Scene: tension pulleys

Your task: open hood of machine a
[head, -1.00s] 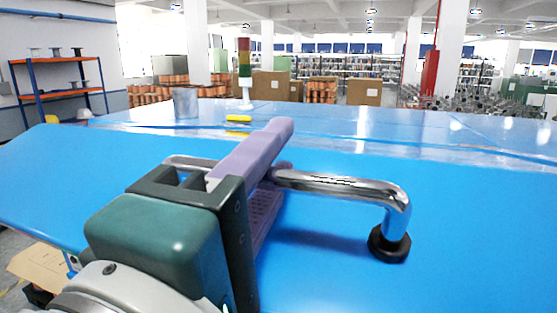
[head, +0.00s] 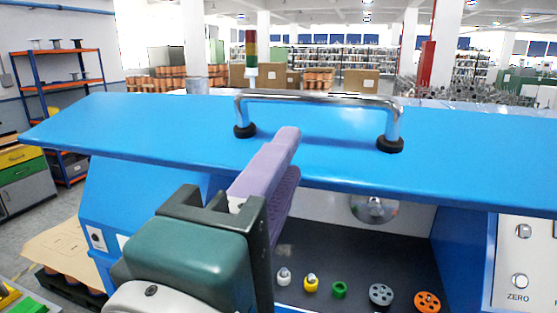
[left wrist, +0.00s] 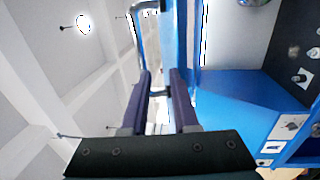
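The blue hood (head: 180,125) of the machine is raised, with its front edge tilted up and the inside showing below it. Its chrome handle (head: 320,98) stands on two black feet on top of the hood; part of it shows in the left wrist view (left wrist: 145,5). My left gripper (head: 288,152) has purple fingers and overlaps the hood's front edge, below the handle's left foot. In the left wrist view its fingers (left wrist: 161,78) are apart, with the hood's edge beyond them. The handle is not gripped. Contact with the hood is unclear. My right gripper is not in view.
Inside the machine lie several small parts, among them a grey pulley (head: 381,294), an orange pulley (head: 427,302) and a green piece (head: 339,289). A button panel (head: 522,265) is at the right. A signal light (head: 251,55) stands behind. A drawer cabinet (head: 25,180) is at left.

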